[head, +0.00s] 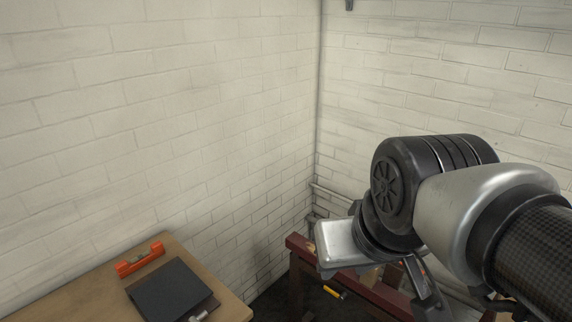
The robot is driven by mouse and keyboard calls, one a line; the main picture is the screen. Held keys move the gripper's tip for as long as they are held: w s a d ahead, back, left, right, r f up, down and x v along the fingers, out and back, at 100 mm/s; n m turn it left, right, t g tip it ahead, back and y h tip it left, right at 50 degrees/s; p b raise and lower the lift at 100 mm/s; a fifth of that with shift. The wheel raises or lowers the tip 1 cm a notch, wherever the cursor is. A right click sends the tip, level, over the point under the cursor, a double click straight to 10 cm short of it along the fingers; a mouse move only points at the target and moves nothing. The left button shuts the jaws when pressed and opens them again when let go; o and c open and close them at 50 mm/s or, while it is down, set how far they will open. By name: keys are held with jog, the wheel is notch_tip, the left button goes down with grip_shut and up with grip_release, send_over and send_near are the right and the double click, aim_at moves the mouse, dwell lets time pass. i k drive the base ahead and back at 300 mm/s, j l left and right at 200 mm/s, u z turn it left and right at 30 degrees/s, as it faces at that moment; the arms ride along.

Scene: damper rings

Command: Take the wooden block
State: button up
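I cannot make out the wooden block clearly. A small tan patch shows beside my wrist above the dark red wooden bench (300,246), but it is too covered to tell what it is. My gripper (424,286) points down over this bench at the lower right. My arm reaches in from the right and hides much of the bench top. Only a dark part of the gripper shows, so I cannot see whether its fingers are apart or hold anything.
A wooden table (75,292) stands at the lower left. It bears an orange spirit level (139,260) and a dark flat slab (170,291) with a metal piece at its front edge. A yellow-handled tool (335,292) shows by the bench. White brick walls meet behind.

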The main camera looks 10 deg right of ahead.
aim_at(370, 278)
jog(key=z, duration=0.75)
jog(key=i+l+u, duration=0.1)
